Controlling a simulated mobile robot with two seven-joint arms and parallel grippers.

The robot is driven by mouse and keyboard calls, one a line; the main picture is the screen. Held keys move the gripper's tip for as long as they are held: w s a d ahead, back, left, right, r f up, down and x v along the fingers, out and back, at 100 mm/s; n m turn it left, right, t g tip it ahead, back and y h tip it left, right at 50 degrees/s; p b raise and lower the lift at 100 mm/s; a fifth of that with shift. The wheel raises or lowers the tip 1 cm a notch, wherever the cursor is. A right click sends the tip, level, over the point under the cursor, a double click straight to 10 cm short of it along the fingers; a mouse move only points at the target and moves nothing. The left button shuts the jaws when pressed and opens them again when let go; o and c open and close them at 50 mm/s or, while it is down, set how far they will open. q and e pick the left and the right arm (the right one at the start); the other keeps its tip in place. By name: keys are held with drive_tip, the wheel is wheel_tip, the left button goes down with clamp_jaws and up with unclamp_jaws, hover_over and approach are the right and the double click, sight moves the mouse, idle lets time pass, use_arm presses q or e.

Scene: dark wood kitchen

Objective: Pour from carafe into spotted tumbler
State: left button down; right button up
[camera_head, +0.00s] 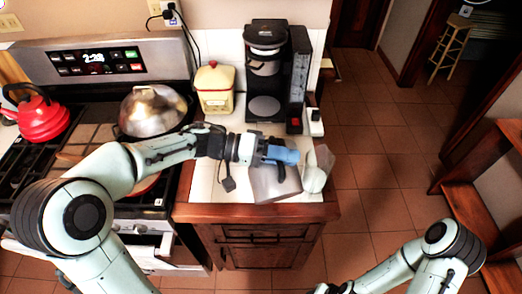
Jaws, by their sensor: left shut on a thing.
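I see no spots, so I cannot pick out the spotted tumbler for sure. My right arm is low at the right, and its gripper is out of view.
The stove at left holds a red kettle (38,118) and a domed metal lid (152,108). Open tiled floor lies to the right.

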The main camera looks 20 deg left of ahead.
use_arm(q)
drive_tip(key=shift+w+r, duration=0.1)
drive_tip(key=shift+r, duration=0.15)
drive_tip(key=shift+w, duration=0.2)
drive_tip(key=shift+s, duration=0.1)
drive_tip(key=shift+w+a+r+n, duration=0.2)
drive_tip(key=shift+w+r+n, duration=0.05)
drive_tip(key=shift+r+n, duration=0.05)
idle(0.3)
drive_tip(key=shift+w, duration=0.1)
drive_tip(key=shift+w+a, duration=0.1)
